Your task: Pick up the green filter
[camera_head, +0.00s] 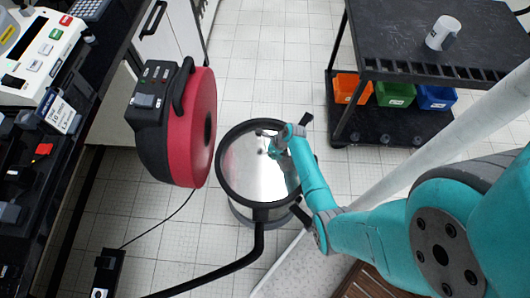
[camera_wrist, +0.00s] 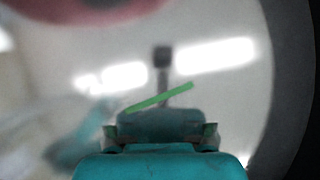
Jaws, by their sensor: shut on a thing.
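The green filter shows in the wrist view as a thin, slanted green strip (camera_wrist: 160,98) just beyond my gripper (camera_wrist: 160,132). My gripper is shut on it, though the contact itself is blurred. In the head view my gripper (camera_head: 270,143) is over the mouth of the shiny metal drum (camera_head: 245,178), near its upper right part. I cannot make out the filter in that view. A dark square on a thin stem shows beyond the strip in the wrist view; I cannot tell whether it is a reflection.
The red and black vacuum head (camera_head: 200,128) stands left of the drum. A black hose (camera_head: 258,240) runs from the drum's front. A black cart (camera_head: 440,45) with a white mug (camera_head: 442,32) and coloured bins stands at upper right. Tiled floor is clear above the drum.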

